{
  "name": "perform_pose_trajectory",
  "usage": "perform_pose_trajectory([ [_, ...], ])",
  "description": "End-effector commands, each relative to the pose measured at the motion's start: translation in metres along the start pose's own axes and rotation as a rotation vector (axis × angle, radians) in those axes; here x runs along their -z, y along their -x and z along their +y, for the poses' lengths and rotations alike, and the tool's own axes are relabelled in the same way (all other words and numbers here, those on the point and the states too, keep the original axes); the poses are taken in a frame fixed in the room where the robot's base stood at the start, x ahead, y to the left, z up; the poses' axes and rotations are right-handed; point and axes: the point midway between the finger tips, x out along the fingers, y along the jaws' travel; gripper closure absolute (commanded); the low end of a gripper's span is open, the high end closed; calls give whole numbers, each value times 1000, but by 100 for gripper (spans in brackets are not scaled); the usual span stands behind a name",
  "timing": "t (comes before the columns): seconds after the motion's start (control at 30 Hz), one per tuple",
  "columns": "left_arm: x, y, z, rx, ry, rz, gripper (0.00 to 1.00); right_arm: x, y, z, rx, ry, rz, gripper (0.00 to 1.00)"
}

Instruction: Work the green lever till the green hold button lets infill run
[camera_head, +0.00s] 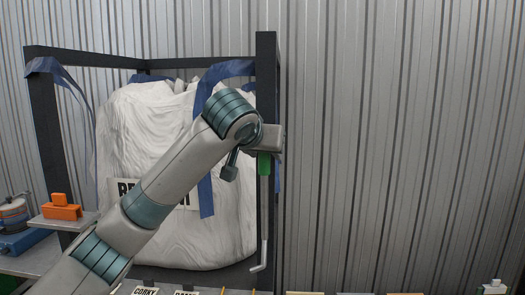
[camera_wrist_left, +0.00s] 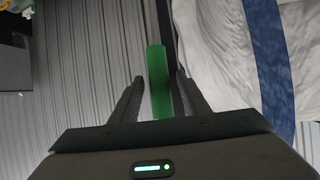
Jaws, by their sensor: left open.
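A green lever grip (camera_head: 264,166) stands upright beside the right post of the black frame, at the end of my left arm. In the left wrist view the green lever (camera_wrist_left: 158,70) lies between the two dark fingers of my left gripper (camera_wrist_left: 160,80). The fingers are spread, with a visible gap on each side of the grip. In the head view the gripper's fingers are mostly hidden by my wrist. I cannot make out a green hold button. My right gripper is in neither view.
A large white bag (camera_head: 225,235) with blue straps hangs in the black frame (camera_head: 266,75), partly behind my left arm. An orange block (camera_head: 61,212) sits on a grey shelf at left. Small labelled items line the bottom edge. A corrugated wall (camera_head: 400,140) fills the right.

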Motion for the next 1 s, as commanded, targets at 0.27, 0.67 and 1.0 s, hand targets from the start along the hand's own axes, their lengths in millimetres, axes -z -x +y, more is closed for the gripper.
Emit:
perform_pose_trajectory([
  [0.27, -2, 12, 0, 0, 0, 2, 58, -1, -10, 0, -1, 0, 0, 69],
  [0.67, -4, 80, 0, -1, 0, 5, 58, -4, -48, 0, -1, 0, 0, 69],
  [1.0, -1, 138, -1, 3, -2, 6, 58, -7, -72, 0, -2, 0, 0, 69],
])
